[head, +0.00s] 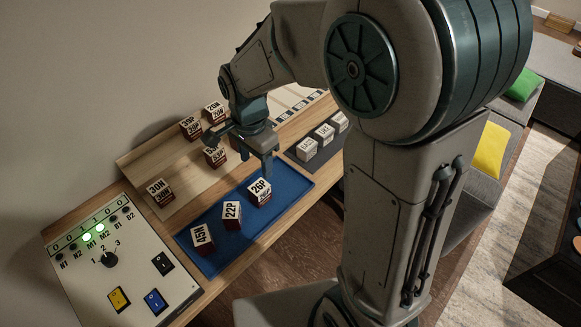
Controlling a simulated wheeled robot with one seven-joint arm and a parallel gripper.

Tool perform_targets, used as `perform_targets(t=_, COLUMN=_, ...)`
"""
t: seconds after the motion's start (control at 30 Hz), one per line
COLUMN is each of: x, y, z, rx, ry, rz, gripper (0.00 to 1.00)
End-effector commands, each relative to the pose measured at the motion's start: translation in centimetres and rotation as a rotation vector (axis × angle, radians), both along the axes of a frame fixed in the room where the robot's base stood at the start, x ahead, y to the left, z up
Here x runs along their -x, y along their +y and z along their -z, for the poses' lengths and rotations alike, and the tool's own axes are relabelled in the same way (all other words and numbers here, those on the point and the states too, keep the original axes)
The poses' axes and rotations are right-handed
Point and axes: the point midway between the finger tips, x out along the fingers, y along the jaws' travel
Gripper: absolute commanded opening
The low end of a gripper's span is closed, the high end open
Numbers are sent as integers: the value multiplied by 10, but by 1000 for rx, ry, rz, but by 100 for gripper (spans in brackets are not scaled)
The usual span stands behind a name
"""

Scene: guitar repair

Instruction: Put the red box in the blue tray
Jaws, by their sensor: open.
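The blue tray (268,223) lies on the wooden bench. Three white-and-dark-red boxes stand in it: 45N (203,237), 22P (232,214) and 26P (260,191). More such boxes stand outside it on pale wood: one marked 30N (160,192), one at the back (190,126), one beside that (214,111), and one near my gripper (215,156). Which one is meant by the red box cannot be told. My gripper (240,157) is open, its fingers pointing down over the tray's far edge, behind 26P. It appears empty; my wrist hides part of the area behind it.
A control panel (140,277) with lit green lamps, a knob and coloured switches stands at the bench's left end. A dark mat (316,160) with several pale blocks lies right of the tray. Yellow (491,150) and green (522,84) cushions are at the far right.

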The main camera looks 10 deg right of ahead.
Motion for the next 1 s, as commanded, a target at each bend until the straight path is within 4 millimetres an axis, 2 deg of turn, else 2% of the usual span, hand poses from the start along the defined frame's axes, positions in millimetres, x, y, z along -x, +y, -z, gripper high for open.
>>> perform_targets(t=0.17, x=15, y=-25, z=-20, rx=-3, ry=-44, rz=-135, gripper=56)
perform_targets(t=0.3, x=41, y=-57, z=-43, rx=9, ry=-105, rz=-353, gripper=56)
perform_targets(t=0.5, x=85, y=-95, z=-62, rx=58, ry=-183, rz=-671, gripper=56)
perform_targets(t=0.7, x=114, y=-114, z=-67, rx=107, ry=-223, rz=-884, gripper=56)
perform_targets(t=1.0, x=122, y=-118, z=-68, rx=124, ry=-230, rz=-952, gripper=56)
